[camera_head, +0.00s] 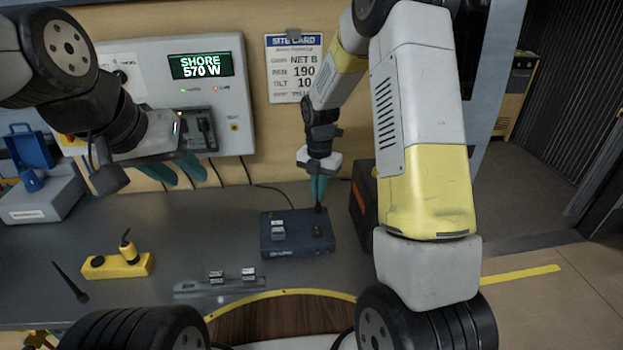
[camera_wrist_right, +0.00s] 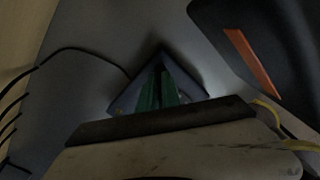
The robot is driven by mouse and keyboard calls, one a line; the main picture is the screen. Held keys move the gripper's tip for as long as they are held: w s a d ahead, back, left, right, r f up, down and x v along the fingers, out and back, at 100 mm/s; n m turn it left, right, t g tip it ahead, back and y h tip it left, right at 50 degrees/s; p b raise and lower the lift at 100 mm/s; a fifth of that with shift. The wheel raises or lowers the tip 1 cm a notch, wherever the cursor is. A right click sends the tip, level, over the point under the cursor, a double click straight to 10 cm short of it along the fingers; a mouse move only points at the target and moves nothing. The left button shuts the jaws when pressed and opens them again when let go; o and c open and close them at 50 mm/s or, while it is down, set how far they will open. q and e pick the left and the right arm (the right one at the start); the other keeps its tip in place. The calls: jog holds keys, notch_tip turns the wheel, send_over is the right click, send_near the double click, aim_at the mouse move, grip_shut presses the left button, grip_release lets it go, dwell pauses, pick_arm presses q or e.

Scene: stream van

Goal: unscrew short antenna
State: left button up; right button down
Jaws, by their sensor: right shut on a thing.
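A blue box (camera_head: 285,246) stands on the bench, with a dark upright antenna (camera_head: 318,211) at its right rear. My right gripper (camera_head: 318,190) is above the box, pointing down, with its teal fingers shut on this antenna. In the right wrist view the fingers (camera_wrist_right: 157,88) are close together and the antenna is hidden. My left gripper (camera_head: 178,174) is raised before the wall panel, its teal fingers spread and empty. A longer black antenna (camera_head: 70,283) lies on the bench at left.
A grey rail (camera_head: 219,286) with small silver pieces lies in front of the blue box. A dark case with orange (camera_head: 362,205) stands close to the right of it. A grey case with a blue lid (camera_head: 40,195) is at far left. Bench space between is clear.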

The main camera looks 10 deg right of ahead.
jog(key=n, duration=0.3)
jog(key=shift+d+n, duration=0.1)
jog(key=shift+n, duration=0.3)
jog(key=shift+n, duration=0.3)
jog(key=n, duration=0.3)
jog(key=shift+n, duration=0.3)
jog(key=n, duration=0.4)
